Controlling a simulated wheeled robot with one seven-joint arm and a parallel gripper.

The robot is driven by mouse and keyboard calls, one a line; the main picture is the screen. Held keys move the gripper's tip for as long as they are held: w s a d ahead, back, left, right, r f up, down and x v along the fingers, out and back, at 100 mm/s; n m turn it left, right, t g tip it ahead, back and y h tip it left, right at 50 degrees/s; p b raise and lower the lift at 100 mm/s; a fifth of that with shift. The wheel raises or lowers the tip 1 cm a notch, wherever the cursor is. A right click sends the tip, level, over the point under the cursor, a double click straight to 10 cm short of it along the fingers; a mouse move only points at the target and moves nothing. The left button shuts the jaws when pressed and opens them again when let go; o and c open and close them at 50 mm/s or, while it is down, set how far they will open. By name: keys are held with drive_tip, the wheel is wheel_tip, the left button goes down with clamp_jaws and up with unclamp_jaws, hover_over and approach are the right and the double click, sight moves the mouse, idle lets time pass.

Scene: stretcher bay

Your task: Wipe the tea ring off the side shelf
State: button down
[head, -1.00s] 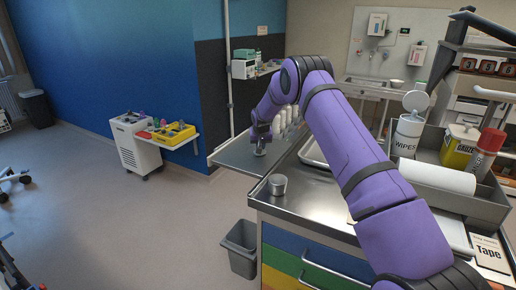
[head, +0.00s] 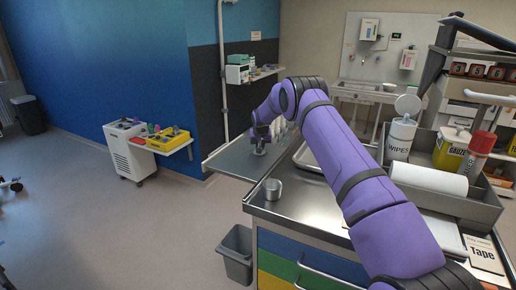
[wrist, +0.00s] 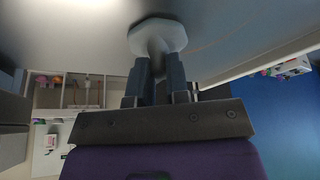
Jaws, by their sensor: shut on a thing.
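The side shelf (head: 228,160) is a grey metal flap off the left side of the cart. My gripper (head: 260,146) is over it, pointing down. In the wrist view my gripper (wrist: 160,75) is shut on the stem of a pale eight-sided wiping pad (wrist: 158,36). The pad's flat face appears to rest against the shelf surface (wrist: 70,25). A faint brownish curved line, perhaps part of the tea ring (wrist: 212,43), shows to the right of the pad. I cannot make out the ring in the head view.
A small steel cup (head: 272,189) stands on the cart top near the shelf. White bottles (head: 281,128) stand behind my gripper. A grey bin (head: 236,250) stands below.

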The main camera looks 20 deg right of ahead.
drive_tip(key=shift+w+d, duration=0.55)
drive_tip(key=shift+d, duration=0.1)
drive_tip(key=shift+s+a+f, duration=0.1)
drive_tip(key=shift+s+a, duration=0.25)
drive_tip(key=shift+a, duration=0.55)
drive_tip(key=shift+s+a+f, duration=0.1)
drive_tip(key=shift+s+a, duration=0.25)
drive_tip(key=shift+a, duration=0.5)
drive_tip(key=shift+s+a+r, duration=0.1)
drive_tip(key=shift+s+a, duration=0.25)
drive_tip(key=shift+a, duration=0.65)
drive_tip(key=shift+s+a+r, duration=0.1)
drive_tip(key=shift+s+a, duration=0.3)
drive_tip(key=shift+a, duration=0.55)
drive_tip(key=shift+s+a+r, duration=0.1)
drive_tip(key=shift+s+a, duration=0.25)
drive_tip(key=shift+a, duration=0.65)
